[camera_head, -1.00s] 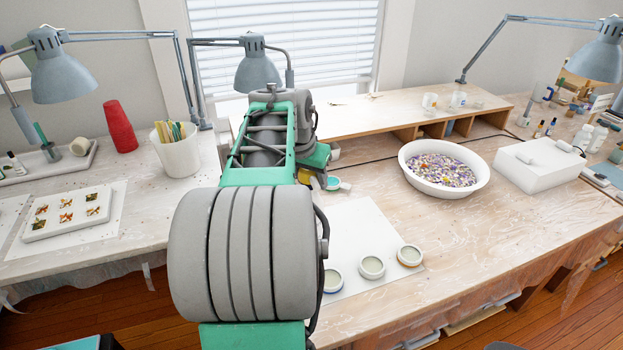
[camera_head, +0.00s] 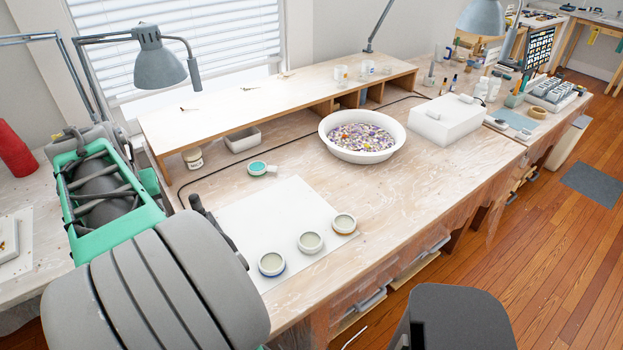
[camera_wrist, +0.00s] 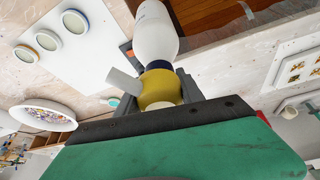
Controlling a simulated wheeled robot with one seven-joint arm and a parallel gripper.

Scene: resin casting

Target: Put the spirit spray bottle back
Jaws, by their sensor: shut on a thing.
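The spirit spray bottle (camera_wrist: 155,38) has a white body, a dark blue collar and a yellow head with a grey nozzle. It shows only in the wrist view, at top centre. My gripper (camera_wrist: 156,77) is shut on it around the head and collar, with dark fingers on both sides. In the head view my arm fills the lower left, and neither the gripper nor the bottle can be seen.
A white sheet (camera_head: 270,218) with three small round cups lies on the workbench (camera_head: 225,183). A white bowl of coloured pieces (camera_head: 342,147) and a white box (camera_head: 446,121) stand to the right. A low wooden shelf (camera_head: 270,105) runs along the back. A grey chair (camera_head: 458,315) stands in front.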

